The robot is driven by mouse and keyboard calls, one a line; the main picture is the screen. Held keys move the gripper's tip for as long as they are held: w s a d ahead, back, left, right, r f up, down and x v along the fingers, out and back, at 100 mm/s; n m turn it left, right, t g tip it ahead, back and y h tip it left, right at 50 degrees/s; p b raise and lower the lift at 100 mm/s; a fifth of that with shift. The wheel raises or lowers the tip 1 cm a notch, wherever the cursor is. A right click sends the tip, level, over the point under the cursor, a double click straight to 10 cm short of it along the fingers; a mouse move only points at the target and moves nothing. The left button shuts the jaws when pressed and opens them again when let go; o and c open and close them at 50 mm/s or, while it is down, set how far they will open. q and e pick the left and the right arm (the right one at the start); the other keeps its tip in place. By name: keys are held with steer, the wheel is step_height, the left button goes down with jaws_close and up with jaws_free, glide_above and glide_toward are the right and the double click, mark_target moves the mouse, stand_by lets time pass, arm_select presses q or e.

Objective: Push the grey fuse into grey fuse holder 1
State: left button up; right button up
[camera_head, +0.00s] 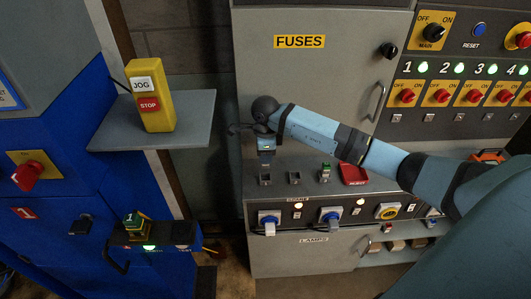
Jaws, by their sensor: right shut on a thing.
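My right gripper (266,146) reaches in from the right and points down over the left end of the grey ledge. It is shut on a small grey thing, apparently the grey fuse (266,158), mostly hidden by the fingers. Just below is the leftmost fuse holder (265,180), a dark socket in a light frame. I cannot tell whether the fuse touches it. A second holder (294,178) to its right looks empty. The holders' numbers are not readable. My left gripper is out of view.
Behind stands a grey cabinet door marked FUSES (299,41). A red reject tray (353,174) lies right of the holders. A shelf (190,130) at left bears a yellow jog/stop box (151,97).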

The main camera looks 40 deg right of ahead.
mark_target(266, 166)
steer(key=shift+f+b, duration=0.7)
steer(key=shift+f, duration=0.5)
step_height(266, 166, down, 2)
steer(key=shift+f+b, duration=0.2)
steer(key=shift+b, duration=0.5)
steer(key=shift+f, duration=0.4)
steer(key=shift+b, duration=0.5)
steer(key=shift+f+b, duration=0.45)
steer(key=shift+f, duration=0.2)
steer(key=o, duration=1)
